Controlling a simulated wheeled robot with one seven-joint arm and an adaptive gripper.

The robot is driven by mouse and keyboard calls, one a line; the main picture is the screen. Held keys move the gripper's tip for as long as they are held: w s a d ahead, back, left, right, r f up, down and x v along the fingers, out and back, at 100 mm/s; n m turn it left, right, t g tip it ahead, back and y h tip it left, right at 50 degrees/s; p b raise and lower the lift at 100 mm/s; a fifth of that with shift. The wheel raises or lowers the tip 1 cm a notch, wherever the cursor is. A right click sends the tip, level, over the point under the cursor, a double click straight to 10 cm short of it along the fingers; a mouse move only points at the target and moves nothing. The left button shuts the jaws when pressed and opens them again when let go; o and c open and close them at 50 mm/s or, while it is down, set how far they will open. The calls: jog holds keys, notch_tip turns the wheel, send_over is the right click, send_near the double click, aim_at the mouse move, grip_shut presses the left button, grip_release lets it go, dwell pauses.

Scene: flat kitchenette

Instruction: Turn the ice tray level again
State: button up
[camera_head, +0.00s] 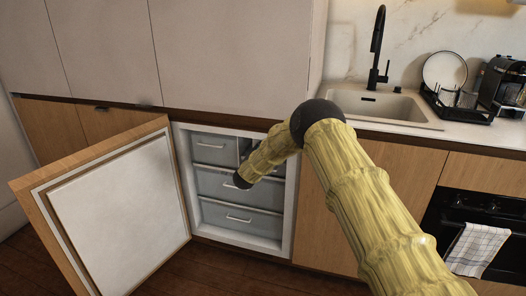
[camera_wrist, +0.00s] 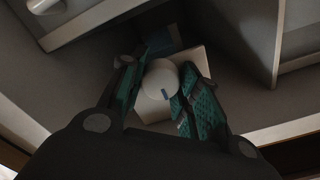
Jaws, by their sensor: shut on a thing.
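In the wrist view, my gripper (camera_wrist: 163,80) has its teal-padded fingers closed on the two sides of a round white knob (camera_wrist: 159,76). The knob has a short dark blue mark on its face, which points close to up and down in the picture. Behind the knob is a pale square block (camera_wrist: 201,62). A bluish patch (camera_wrist: 165,43) shows beyond the block; I cannot tell whether it is the ice tray. The ice tray's tilt cannot be made out. In the head view my arm reaches into the open freezer (camera_head: 291,205), and my gripper cannot be made out there.
The freezer door (camera_head: 115,215) stands wide open to the left. In the wrist view, grey walls stand close on both sides of the knob.

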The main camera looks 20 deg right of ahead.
jog(key=shift+s+d+f, duration=0.1)
jog(key=shift+s+f, duration=0.05)
jog(key=shift+f, duration=0.1)
jog(key=o, duration=1)
jog(key=shift+r, duration=0.15)
jog(key=v, duration=1.2)
